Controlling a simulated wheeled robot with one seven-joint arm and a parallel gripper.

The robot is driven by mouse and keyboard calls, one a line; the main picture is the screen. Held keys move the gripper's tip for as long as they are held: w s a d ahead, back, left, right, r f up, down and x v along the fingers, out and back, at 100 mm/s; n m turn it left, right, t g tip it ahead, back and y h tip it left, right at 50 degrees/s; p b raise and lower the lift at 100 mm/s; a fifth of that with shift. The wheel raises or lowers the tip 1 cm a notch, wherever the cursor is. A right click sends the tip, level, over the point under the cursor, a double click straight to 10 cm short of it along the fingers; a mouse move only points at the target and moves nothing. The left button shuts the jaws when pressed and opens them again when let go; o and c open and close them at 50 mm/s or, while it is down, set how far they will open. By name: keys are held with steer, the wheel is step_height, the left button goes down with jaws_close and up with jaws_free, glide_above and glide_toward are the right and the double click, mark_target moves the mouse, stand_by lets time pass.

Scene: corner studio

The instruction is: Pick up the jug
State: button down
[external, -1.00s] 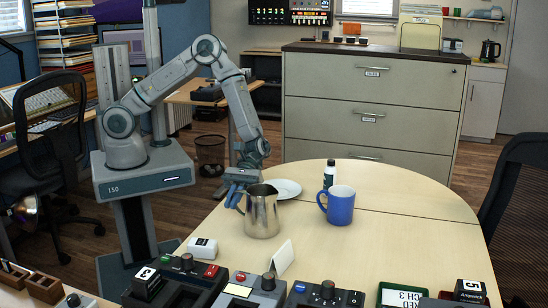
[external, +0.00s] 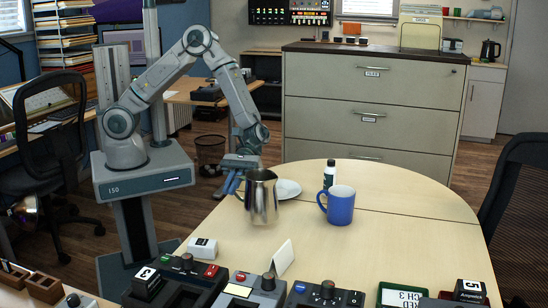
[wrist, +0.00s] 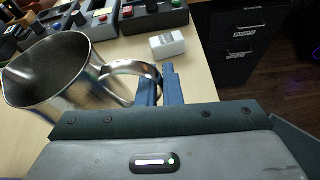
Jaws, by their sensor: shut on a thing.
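The jug (external: 262,198) is a shiny steel pitcher with a loop handle. In the external view it hangs a little above the round wooden table, roughly upright, left of the blue mug. My gripper (external: 231,186) is at its left side. In the wrist view the jug (wrist: 66,77) fills the upper left, with its open mouth showing and its handle reaching toward my blue fingers. My gripper (wrist: 160,88) is shut on the handle. The handle's far part is hidden behind the fingers.
The blue mug (external: 340,206) stands close right of the jug. A white saucer (external: 288,189) and a dark bottle (external: 329,174) are behind. A white box (external: 202,247), a folded card (external: 281,258) and several control boxes (external: 255,292) lie in front. The table's right side (external: 420,215) is clear.

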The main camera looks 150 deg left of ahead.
steer(key=d+r, duration=0.6)
steer(key=d, duration=0.5)
steer(key=shift+s+d+r+b, duration=0.25)
steer(key=shift+s+r+b, duration=0.1)
steer(key=shift+s, duration=0.1)
